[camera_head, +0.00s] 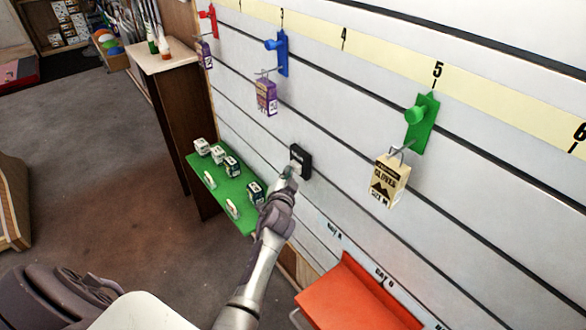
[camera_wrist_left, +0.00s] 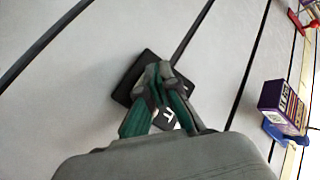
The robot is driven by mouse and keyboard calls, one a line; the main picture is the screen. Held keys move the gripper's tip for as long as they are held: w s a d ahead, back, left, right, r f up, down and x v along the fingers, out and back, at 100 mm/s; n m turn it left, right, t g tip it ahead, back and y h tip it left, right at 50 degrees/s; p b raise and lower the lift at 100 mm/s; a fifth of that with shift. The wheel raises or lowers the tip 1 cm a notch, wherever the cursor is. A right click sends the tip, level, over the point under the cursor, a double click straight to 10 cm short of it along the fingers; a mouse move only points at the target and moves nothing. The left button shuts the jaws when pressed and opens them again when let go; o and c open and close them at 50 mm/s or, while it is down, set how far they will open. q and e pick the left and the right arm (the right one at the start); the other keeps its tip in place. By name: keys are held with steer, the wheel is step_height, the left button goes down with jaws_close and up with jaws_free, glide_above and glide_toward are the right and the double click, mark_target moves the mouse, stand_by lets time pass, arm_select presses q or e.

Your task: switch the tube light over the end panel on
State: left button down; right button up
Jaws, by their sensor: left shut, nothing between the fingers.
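A small black switch box (camera_head: 300,161) is mounted on the white slatted panel. It also shows in the left wrist view (camera_wrist_left: 125,90), partly hidden behind my fingers, with a light patch bearing a dark mark (camera_wrist_left: 165,118) seen between them. My left gripper (camera_head: 289,173) is shut and empty, its fingertips at the box's lower left in the head view. In the left wrist view the closed fingertips (camera_wrist_left: 160,70) overlap the box; whether they touch it I cannot tell. The tube light is not in view. My right gripper is not in view.
A green shelf (camera_head: 222,187) with several small boxes is left of my arm. An orange shelf (camera_head: 345,298) is at the lower right. Hooks hold a cream packet (camera_head: 387,182) and a purple box (camera_head: 266,97). A dark wooden cabinet (camera_head: 185,120) stands left.

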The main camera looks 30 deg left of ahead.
arm_select(q)
steer(key=shift+s+a, duration=0.15)
steer(key=shift+s, duration=0.25)
steer(key=s+a+p, duration=0.2)
steer(key=s+p, duration=0.1)
steer(key=s, duration=0.2)
steer(key=shift+s+a, duration=0.2)
steer(key=shift+s, duration=0.05)
stand_by(0.4)
